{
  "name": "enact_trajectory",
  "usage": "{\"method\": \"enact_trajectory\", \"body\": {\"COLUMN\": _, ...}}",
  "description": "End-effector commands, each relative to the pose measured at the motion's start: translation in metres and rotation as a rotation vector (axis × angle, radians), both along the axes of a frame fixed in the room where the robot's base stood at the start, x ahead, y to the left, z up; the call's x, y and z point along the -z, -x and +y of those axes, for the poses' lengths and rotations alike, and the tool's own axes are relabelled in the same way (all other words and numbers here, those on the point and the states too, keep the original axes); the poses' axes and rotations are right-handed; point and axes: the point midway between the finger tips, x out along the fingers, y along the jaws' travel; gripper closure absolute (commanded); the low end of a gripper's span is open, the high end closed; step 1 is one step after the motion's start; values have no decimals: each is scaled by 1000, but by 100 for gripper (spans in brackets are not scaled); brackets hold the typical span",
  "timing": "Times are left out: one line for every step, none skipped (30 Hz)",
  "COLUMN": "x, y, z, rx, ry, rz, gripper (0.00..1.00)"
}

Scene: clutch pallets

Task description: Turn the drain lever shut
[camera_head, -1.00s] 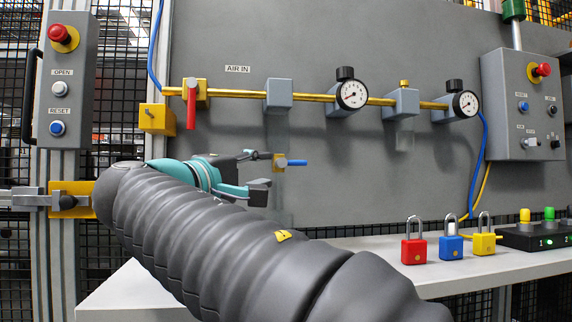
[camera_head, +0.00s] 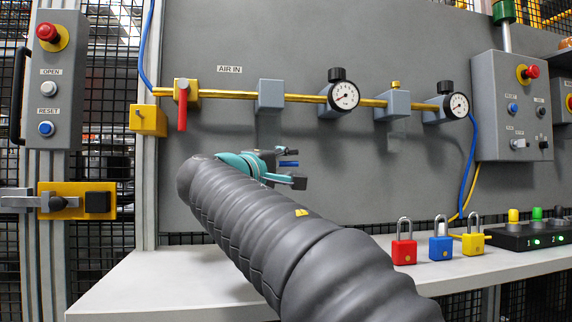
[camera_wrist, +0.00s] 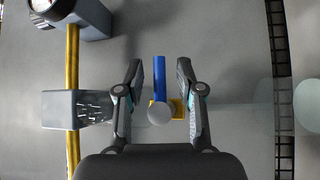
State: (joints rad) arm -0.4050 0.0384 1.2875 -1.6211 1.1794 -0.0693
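The drain lever is a short blue handle (camera_wrist: 159,78) on a small yellow valve body (camera_wrist: 178,107), with a round grey cap at its base. In the head view the lever (camera_head: 289,164) lies roughly level, pointing right, below the air pipe; my gripper hides most of the valve. My gripper (camera_wrist: 159,72) is open, with one finger on each side of the blue handle and visible gaps to both. In the head view, my gripper (camera_head: 295,167) is at the lever, with one finger above and one below it.
A yellow pipe (camera_head: 225,94) with a red-handled valve (camera_head: 182,108), grey blocks and two gauges (camera_head: 344,96) runs above. Red (camera_head: 404,250), blue (camera_head: 440,246) and yellow (camera_head: 473,243) padlocks stand on the bench (camera_head: 180,287) at right. A grey block (camera_wrist: 78,109) lies left in the wrist view.

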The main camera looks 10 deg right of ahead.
Motion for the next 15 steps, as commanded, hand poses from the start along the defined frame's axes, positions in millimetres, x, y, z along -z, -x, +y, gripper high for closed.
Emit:
{"method": "enact_trajectory", "body": {"x": 0, "y": 0, "z": 0, "rx": 0, "ry": 0, "rz": 0, "gripper": 63}}
{"method": "enact_trajectory", "body": {"x": 0, "y": 0, "z": 0, "rx": 0, "ry": 0, "rz": 0, "gripper": 63}}
{"method": "enact_trajectory", "body": {"x": 0, "y": 0, "z": 0, "rx": 0, "ry": 0, "rz": 0, "gripper": 63}}
{"method": "enact_trajectory", "body": {"x": 0, "y": 0, "z": 0, "rx": 0, "ry": 0, "rz": 0, "gripper": 63}}
{"method": "enact_trajectory", "body": {"x": 0, "y": 0, "z": 0, "rx": 0, "ry": 0, "rz": 0, "gripper": 65}}
{"method": "enact_trajectory", "body": {"x": 0, "y": 0, "z": 0, "rx": 0, "ry": 0, "rz": 0, "gripper": 75}}
{"method": "enact_trajectory", "body": {"x": 0, "y": 0, "z": 0, "rx": 0, "ry": 0, "rz": 0, "gripper": 83}}
{"method": "enact_trajectory", "body": {"x": 0, "y": 0, "z": 0, "rx": 0, "ry": 0, "rz": 0, "gripper": 90}}
{"method": "enact_trajectory", "body": {"x": 0, "y": 0, "z": 0, "rx": 0, "ry": 0, "rz": 0, "gripper": 100}}
{"method": "enact_trajectory", "body": {"x": 0, "y": 0, "z": 0, "rx": 0, "ry": 0, "rz": 0, "gripper": 100}}
{"method": "enact_trajectory", "body": {"x": 0, "y": 0, "z": 0, "rx": -1, "ry": 0, "rz": 0, "gripper": 100}}
{"method": "enact_trajectory", "body": {"x": 0, "y": 0, "z": 1, "rx": -1, "ry": 0, "rz": 0, "gripper": 100}}
{"method": "enact_trajectory", "body": {"x": 0, "y": 0, "z": 1, "rx": -1, "ry": 1, "rz": 1, "gripper": 100}}
{"method": "enact_trajectory", "body": {"x": 0, "y": 0, "z": 1, "rx": -2, "ry": 1, "rz": 1, "gripper": 100}}
{"method": "enact_trajectory", "body": {"x": 1, "y": 0, "z": 1, "rx": -2, "ry": 1, "rz": 1, "gripper": 100}}
